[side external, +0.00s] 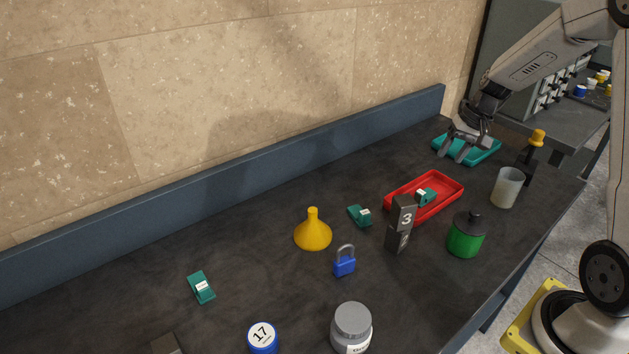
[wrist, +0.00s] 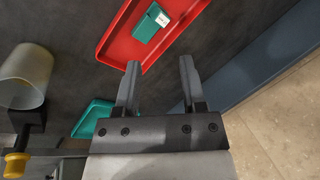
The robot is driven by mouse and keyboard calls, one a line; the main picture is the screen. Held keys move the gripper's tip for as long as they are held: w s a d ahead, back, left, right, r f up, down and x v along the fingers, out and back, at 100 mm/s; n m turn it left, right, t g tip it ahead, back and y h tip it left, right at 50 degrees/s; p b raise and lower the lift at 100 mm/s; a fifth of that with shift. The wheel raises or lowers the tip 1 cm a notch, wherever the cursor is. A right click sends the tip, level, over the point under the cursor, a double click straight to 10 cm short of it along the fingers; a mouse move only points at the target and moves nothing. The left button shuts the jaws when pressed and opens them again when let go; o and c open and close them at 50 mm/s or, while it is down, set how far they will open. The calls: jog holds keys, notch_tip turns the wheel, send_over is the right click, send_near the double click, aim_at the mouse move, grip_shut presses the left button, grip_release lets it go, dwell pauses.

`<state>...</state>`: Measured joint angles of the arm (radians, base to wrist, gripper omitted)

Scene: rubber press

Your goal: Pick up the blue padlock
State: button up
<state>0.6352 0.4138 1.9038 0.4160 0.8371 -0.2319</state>
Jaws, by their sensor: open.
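The blue padlock (side external: 344,266) stands on the dark bench in the middle of the side view, with its grey shackle upward. It is right of and nearer than the yellow funnel, and it does not show in the wrist view. My gripper (side external: 458,152) is open and empty above the teal tray at the far end of the bench, well away from the padlock. In the wrist view my gripper's two fingers (wrist: 160,80) are apart with nothing between them.
A yellow funnel (side external: 313,235), dark numbered blocks (side external: 402,217) and a grey-lidded jar (side external: 351,330) stand around the padlock. The red tray (side external: 447,203) holds a teal piece (side external: 425,196). The teal tray (side external: 484,155), green canister (side external: 466,238) and translucent cup (side external: 507,188) are farther right.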

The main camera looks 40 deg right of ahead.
jog(key=s+a+f+m+t+y, duration=0.15)
jog(key=s+a+m+y, duration=0.3)
jog(key=a, duration=0.45)
jog(key=s+a+f+m+y, duration=0.25)
jog(key=s+a+y, duration=0.2)
jog(key=a, duration=0.55)
jog(key=s+a+f+m+y, duration=0.2)
jog(key=s+a+m+y, duration=0.15)
jog(key=a+y, duration=0.4)
jog(key=m+t+h, duration=0.6)
jog(key=m+t, duration=0.2)
send_near(345, 258)
jog(key=shift+s+a+r, duration=0.1)
jog(key=shift+s+r, duration=0.05)
jog(key=shift+r, duration=0.45)
jog(key=shift+s+a+r, duration=0.15)
jog(key=shift+r, duration=0.4)
jog(key=shift+w+d+f+m+t+h, duration=0.35)
jog(key=shift+f+m+t+h, duration=0.1)
jog(key=shift+m+t, duration=0.15)
jog(key=shift+x, duration=1.3)
jog(key=shift+a+r, duration=0.1)
jog(key=shift+a, duration=0.05)
